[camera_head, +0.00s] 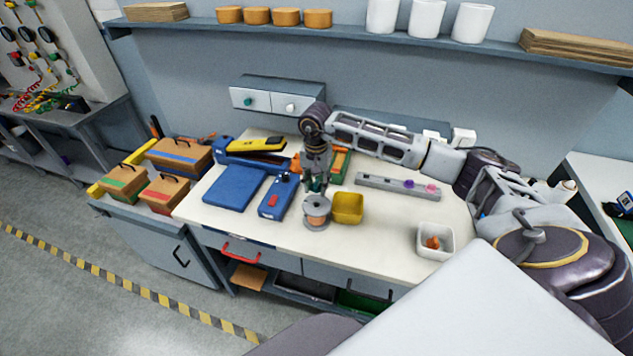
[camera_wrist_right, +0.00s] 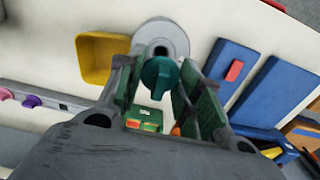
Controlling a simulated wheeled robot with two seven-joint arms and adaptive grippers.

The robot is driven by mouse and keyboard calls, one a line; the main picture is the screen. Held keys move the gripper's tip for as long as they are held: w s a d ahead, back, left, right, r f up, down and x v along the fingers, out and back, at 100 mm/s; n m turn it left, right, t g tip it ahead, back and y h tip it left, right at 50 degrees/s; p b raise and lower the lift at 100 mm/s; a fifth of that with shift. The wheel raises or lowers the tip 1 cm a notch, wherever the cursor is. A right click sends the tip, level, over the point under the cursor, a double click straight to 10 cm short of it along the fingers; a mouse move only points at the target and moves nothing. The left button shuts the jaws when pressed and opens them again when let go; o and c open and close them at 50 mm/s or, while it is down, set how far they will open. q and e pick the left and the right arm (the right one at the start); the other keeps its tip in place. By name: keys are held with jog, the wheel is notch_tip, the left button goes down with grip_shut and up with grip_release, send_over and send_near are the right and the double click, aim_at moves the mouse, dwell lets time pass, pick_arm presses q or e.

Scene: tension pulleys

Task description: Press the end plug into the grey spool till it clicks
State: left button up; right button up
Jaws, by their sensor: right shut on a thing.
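The grey spool (camera_head: 317,224) stands upright on the white table in the head view, with copper-coloured winding between its flanges. In the right wrist view its grey top flange (camera_wrist_right: 176,35) shows a dark centre hole. My right gripper (camera_head: 315,187) is just above the spool in the head view. In the right wrist view the right gripper (camera_wrist_right: 158,82) is shut on a teal end plug (camera_wrist_right: 157,75). The plug appears close to the hole, overlapping the flange's near edge. I cannot tell whether it touches the spool. My left gripper is not in view.
A yellow bin (camera_head: 347,207) stands right beside the spool. A blue device with a red button (camera_head: 278,195) lies to its left. A grey rack (camera_head: 375,181) holds purple and pink plugs. A white bin (camera_head: 436,254) holds an orange item. The table's front middle is clear.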

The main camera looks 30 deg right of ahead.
aim_at(317, 201)
jog(key=shift+f+b, duration=0.95)
jog(key=shift+f, duration=1.65)
jog(key=shift+f+b, duration=0.25)
jog(key=shift+b, duration=0.15)
jog(key=shift+b, duration=0.55)
dwell(0.5)
jog(key=shift+f+b, duration=0.65)
jog(key=shift+f, duration=0.15)
jog(key=shift+s+f, duration=0.15)
jog(key=shift+f, duration=0.1)
dwell(0.6)
jog(key=shift+w+r+b, duration=0.2)
jog(key=shift+r+b, duration=0.15)
jog(key=shift+r, duration=0.25)
dwell(0.9)
jog(key=shift+f+b, duration=0.35)
dwell(0.4)
